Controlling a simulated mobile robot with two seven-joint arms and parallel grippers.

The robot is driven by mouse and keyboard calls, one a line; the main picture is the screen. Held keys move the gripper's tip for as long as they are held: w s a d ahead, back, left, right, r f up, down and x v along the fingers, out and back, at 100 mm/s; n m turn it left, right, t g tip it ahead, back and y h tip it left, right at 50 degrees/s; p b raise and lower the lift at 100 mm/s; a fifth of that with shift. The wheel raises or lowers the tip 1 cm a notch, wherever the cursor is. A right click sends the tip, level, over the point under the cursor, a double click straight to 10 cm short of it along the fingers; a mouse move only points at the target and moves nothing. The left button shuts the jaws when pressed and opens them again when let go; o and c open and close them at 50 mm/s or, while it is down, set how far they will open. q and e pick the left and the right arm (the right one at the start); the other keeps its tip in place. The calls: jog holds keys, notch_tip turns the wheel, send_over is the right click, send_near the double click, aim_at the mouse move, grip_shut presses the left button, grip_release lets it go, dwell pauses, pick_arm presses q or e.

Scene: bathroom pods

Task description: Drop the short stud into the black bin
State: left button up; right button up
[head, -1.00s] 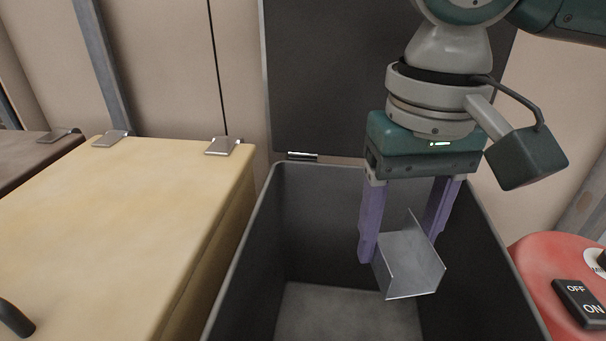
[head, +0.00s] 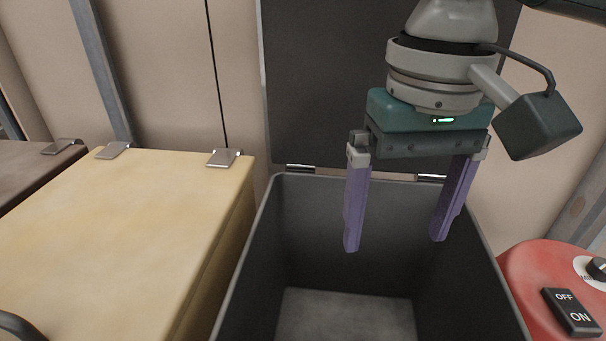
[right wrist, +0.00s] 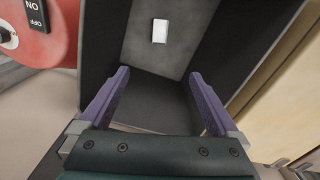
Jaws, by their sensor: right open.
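The short stud (right wrist: 160,31) is a small pale metal piece lying on the floor of the black bin, seen in the right wrist view. In the head view it is out of sight. The black bin (head: 258,235) stands open, its dark lid (head: 320,90) raised at the back. My right gripper (head: 396,246) hangs over the bin opening, open and empty, its purple fingers wide apart. The fingers also show in the right wrist view (right wrist: 160,102), with nothing between them. My left gripper is not in view.
A closed yellow bin (head: 120,230) stands to the left of the black bin, with a brown one (head: 30,168) beyond it. A red round machine (head: 530,275) with an OFF/ON switch stands close at the right. A beige wall is behind.

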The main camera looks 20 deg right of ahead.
pick_arm(q)
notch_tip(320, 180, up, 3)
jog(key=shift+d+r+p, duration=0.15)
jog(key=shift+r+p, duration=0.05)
jog(key=shift+p, duration=0.95)
pick_arm(e)
notch_tip(320, 180, up, 6)
